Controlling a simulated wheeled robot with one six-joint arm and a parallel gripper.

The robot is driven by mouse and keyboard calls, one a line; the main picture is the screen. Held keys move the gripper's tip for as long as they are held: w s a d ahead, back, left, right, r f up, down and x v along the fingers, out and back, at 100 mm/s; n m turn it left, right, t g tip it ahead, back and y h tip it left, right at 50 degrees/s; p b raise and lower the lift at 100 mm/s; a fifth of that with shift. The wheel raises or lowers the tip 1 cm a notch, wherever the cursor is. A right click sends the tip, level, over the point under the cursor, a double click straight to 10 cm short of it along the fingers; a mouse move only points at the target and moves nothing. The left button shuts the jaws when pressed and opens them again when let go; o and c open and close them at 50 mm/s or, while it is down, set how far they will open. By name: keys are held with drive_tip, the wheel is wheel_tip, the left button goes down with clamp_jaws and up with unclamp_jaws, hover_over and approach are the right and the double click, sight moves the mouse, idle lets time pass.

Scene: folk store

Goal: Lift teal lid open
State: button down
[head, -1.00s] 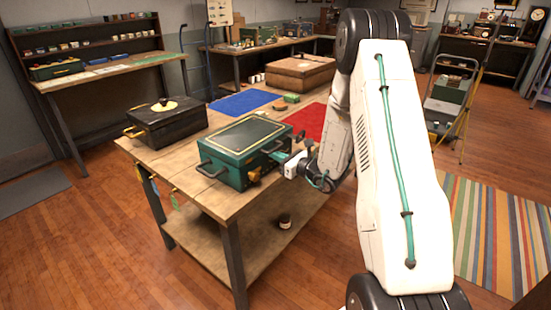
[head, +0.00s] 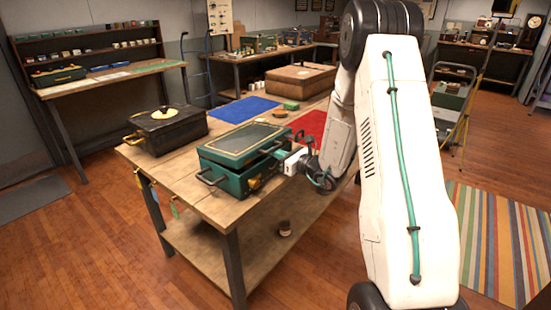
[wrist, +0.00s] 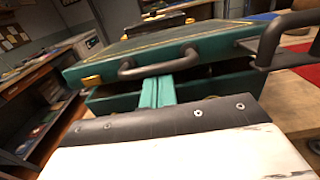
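The teal box (head: 236,183) stands on the wooden table with its teal lid (head: 243,143) tilted slightly open along the front. In the wrist view, a dark gap shows between the lid (wrist: 220,45) and the box body (wrist: 115,103). A dark handle (wrist: 160,66) is on the lid's front face. My gripper (wrist: 157,82) has its two teal fingers side by side, shut, with tips just below that handle at the gap. Exact contact with the lid is hidden. In the head view my gripper (head: 282,156) is at the box's right side.
A black box (head: 166,130) stands to the left on the table. A blue mat (head: 243,108), a red mat (head: 308,126) and a brown case (head: 300,79) lie farther back. A dark side handle (wrist: 283,38) juts out at the right in the wrist view.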

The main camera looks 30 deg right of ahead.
drive_tip(key=shift+r, duration=0.25)
drive_tip(key=shift+w+a+r, duration=0.1)
drive_tip(key=shift+w+r, duration=0.1)
drive_tip(key=shift+r, duration=1.1)
drive_tip(key=shift+w+a+r, duration=0.1)
drive_tip(key=shift+w+r, duration=0.05)
drive_tip(key=shift+r, duration=0.5)
drive_tip(key=shift+w+r, duration=0.15)
drive_tip(key=shift+r, duration=0.55)
drive_tip(key=shift+w+a+r, duration=0.1)
drive_tip(key=shift+w+r, duration=0.1)
drive_tip(key=shift+r, duration=0.35)
drive_tip(key=shift+w+a+r, duration=0.1)
drive_tip(key=shift+w+r, duration=0.1)
drive_tip(key=shift+r, duration=0.45)
